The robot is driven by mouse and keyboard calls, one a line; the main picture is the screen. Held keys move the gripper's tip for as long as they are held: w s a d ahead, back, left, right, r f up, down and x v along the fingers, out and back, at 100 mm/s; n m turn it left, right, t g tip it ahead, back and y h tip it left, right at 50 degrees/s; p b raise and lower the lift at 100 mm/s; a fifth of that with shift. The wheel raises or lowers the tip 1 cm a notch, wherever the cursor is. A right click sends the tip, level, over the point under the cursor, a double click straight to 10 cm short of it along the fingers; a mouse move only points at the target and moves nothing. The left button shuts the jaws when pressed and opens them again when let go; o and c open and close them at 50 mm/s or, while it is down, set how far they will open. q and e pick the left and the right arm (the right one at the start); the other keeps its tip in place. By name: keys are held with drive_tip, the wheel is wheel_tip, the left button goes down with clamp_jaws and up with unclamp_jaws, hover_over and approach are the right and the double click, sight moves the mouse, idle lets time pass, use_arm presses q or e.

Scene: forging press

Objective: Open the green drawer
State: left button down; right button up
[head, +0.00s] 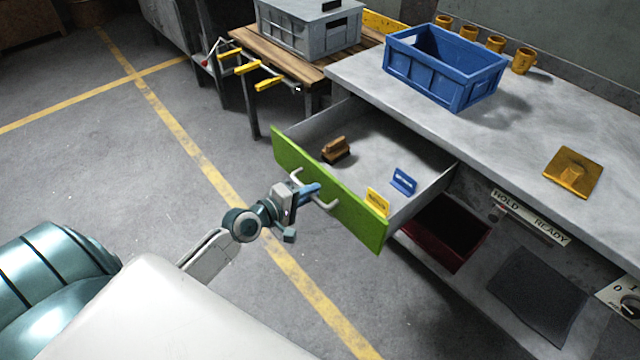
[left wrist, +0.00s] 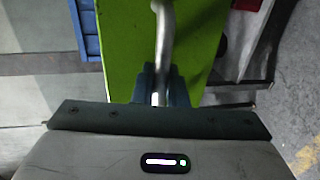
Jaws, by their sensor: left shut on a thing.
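The green drawer (head: 355,222) is pulled out from under the grey workbench, and its inside is in plain view. It holds a brown brush-like block (head: 336,149), a blue tag or holder (head: 404,181) and a yellow one (head: 377,202). A pale bar handle (head: 326,203) runs along its front. My left gripper (head: 312,192) is at the handle, its fingers shut on the bar. In the left wrist view the handle (left wrist: 165,45) runs down between the fingers (left wrist: 162,90), in front of the green front (left wrist: 120,50). My right gripper is out of view.
A blue crate (head: 445,75), several yellow mugs (head: 523,61) and a yellow plate (head: 572,172) stand on the workbench (head: 480,130). A dark red bin (head: 446,234) sits below, right of the drawer. The floor left of the drawer is clear.

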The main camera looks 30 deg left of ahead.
use_arm(q)
drive_tip(key=shift+s+a, duration=0.1)
drive_tip(key=shift+s, duration=0.1)
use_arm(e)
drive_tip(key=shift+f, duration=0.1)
use_arm(q)
drive_tip(key=c, duration=1.5)
unclamp_jaws()
drive_tip(key=shift+c, duration=0.2)
